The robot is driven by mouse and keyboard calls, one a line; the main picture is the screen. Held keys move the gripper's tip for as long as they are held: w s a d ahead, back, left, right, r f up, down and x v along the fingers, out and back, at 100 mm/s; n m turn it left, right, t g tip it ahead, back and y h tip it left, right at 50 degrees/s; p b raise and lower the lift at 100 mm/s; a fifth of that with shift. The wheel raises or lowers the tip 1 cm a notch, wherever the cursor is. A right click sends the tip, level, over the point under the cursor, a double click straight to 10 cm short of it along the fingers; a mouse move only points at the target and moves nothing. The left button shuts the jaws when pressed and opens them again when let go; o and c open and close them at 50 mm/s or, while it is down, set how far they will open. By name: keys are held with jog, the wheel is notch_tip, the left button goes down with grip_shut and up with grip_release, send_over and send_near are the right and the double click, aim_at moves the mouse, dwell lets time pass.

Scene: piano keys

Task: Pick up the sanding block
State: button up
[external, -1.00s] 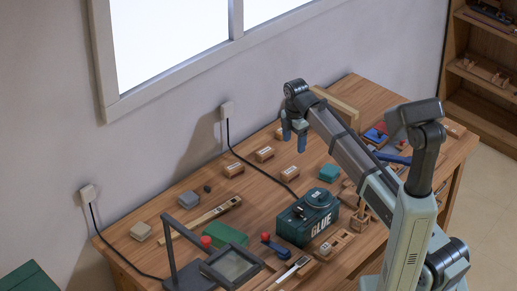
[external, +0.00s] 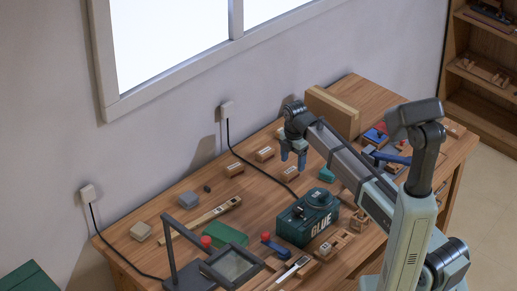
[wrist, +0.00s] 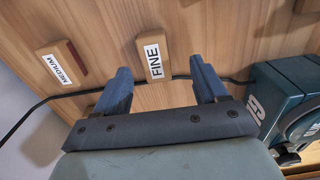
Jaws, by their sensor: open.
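A small wooden block labelled FINE (wrist: 154,58) lies on the bench just ahead of my fingertips in the wrist view. It also shows in the external view (external: 289,174), just below my gripper. A similar block labelled MEDIUM (wrist: 62,62) lies to its left in the wrist view, and appears nearer the wall in the external view (external: 264,154). My gripper (external: 293,162) points down above the bench, open and empty. In the wrist view its fingers (wrist: 160,85) stand apart, either side of the FINE block's near end. They do not appear to touch it.
A black cable (wrist: 60,97) crosses the bench beside the FINE block's near end. The dark green GLUE box (external: 307,218) stands close by, at right in the wrist view. Another small block (external: 234,169) lies left of the cable. A large wooden board (external: 331,113) stands behind.

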aim_at(291, 170)
jog(key=shift+w+a+f, duration=0.1)
jog(key=shift+a+f, duration=0.1)
jog(key=shift+f, duration=1.15)
jog(key=shift+w+a+f, duration=0.1)
jog(key=shift+a+f, duration=0.05)
jog(key=shift+f, duration=1.2)
jog(key=c, duration=1.1)
